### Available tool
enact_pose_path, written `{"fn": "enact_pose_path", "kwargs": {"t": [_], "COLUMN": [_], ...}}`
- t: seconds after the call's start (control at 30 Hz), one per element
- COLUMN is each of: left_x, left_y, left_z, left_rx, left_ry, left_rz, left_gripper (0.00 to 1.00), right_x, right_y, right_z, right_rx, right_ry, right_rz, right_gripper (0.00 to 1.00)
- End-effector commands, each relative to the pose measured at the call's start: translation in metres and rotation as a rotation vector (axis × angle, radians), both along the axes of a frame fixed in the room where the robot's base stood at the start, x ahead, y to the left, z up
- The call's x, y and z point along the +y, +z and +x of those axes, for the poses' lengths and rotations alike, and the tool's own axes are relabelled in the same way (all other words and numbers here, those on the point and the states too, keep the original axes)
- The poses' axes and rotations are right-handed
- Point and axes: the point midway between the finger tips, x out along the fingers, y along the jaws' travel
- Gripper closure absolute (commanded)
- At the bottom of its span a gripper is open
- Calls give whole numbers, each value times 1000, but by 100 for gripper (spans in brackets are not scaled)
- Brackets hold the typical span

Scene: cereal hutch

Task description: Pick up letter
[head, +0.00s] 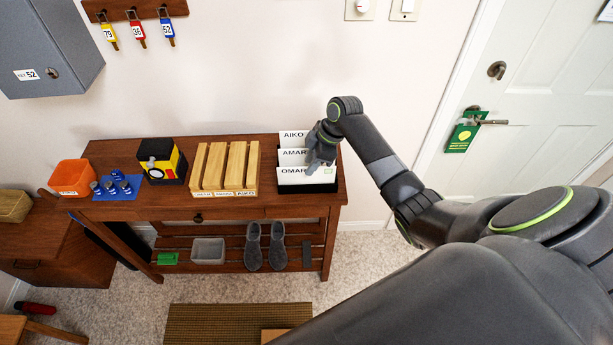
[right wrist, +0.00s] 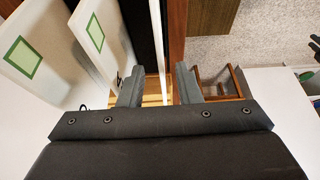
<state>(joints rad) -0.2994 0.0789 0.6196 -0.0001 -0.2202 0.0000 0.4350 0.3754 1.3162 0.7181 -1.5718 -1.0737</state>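A black tray (head: 308,188) at the right end of the wooden console table holds upright white letters or cards. They read AIKO (head: 292,137), AMAR (head: 291,157) and OMAR (head: 300,176); the front one has a green stamp mark. My right gripper (head: 318,154) is at the right side of this stack. In the right wrist view my right gripper (right wrist: 159,88) has its fingers apart, with a thin pale upright edge (right wrist: 160,45) between them. Two white sheets with green squares (right wrist: 95,32) stand left of the fingers. My left gripper is not in view.
A slotted wooden rack (head: 224,167) stands left of the tray. Further left are a black, yellow and red box (head: 160,160), a blue mat with small cans (head: 118,187) and an orange bin (head: 72,177). A door (head: 540,75) is at right. Slippers (head: 265,248) sit below.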

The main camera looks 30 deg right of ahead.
Motion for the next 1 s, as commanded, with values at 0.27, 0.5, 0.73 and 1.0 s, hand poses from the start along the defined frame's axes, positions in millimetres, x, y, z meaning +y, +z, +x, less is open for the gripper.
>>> {"fn": "enact_pose_path", "kwargs": {"t": [0.27,0.5,0.73,1.0], "left_x": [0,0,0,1], "left_y": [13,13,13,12], "left_z": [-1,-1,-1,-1], "left_rx": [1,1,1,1], "left_ry": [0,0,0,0], "left_rz": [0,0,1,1], "left_gripper": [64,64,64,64], "right_x": [12,13,13,13], "right_y": [-29,-34,-34,-38], "right_z": [4,5,5,5], "right_rx": [1,0,0,0], "right_ry": [0,0,0,0], "right_rz": [3,0,1,1], "right_gripper": [69,69,69,69]}}
